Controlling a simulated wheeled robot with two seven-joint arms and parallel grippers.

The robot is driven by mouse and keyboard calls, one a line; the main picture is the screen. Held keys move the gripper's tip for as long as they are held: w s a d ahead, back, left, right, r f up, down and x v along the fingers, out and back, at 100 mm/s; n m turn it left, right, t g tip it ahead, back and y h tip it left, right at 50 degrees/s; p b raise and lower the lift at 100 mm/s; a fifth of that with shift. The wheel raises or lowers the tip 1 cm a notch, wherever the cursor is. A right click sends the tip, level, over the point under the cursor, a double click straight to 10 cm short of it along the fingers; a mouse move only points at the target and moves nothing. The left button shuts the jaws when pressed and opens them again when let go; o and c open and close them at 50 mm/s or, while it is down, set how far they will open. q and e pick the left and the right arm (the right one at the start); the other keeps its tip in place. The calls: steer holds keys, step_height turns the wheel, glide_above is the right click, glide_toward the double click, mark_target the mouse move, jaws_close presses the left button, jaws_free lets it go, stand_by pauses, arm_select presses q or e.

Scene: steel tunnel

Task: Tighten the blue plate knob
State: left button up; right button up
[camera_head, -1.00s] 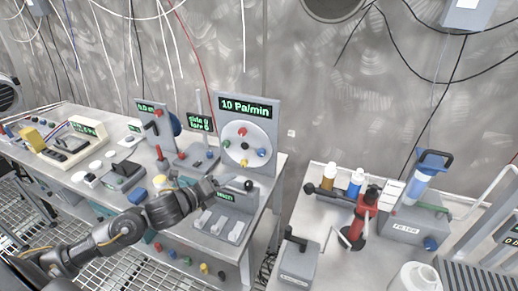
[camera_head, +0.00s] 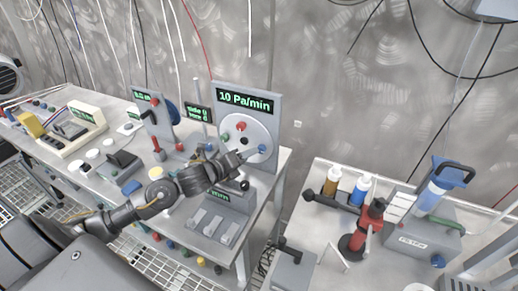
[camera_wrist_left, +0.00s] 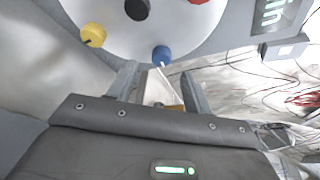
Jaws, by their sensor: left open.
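The blue plate knob (camera_head: 261,149) sits at the lower right of the round white plate (camera_head: 254,127) on an upright grey panel. In the left wrist view the blue knob (camera_wrist_left: 162,55) is just ahead of the gap between my fingers. My left gripper (camera_head: 246,156) is open and empty, close to the plate; its fingers (camera_wrist_left: 160,86) do not appear closed on the knob. Red (camera_head: 241,126) and green (camera_head: 225,139) knobs show on the plate. The yellow knob (camera_wrist_left: 93,35) and black centre piece (camera_wrist_left: 137,9) show in the wrist view. My right gripper is not in view.
The panel display (camera_head: 245,100) reads 10 Pa/min. A grey box with levers (camera_head: 212,224) stands below my left gripper. Other instruments crowd the bench to the left. A second bench at right holds a red tool (camera_head: 370,213) and bottles (camera_head: 362,187).

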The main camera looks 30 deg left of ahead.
mark_target(261, 149)
arm_select(q)
steer(key=x, duration=0.6)
steer(key=shift+p, duration=0.45)
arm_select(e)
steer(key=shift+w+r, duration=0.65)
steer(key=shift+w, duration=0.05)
arm_select(q)
steer(key=shift+d+r, duration=0.1)
steer(key=c, duration=1)
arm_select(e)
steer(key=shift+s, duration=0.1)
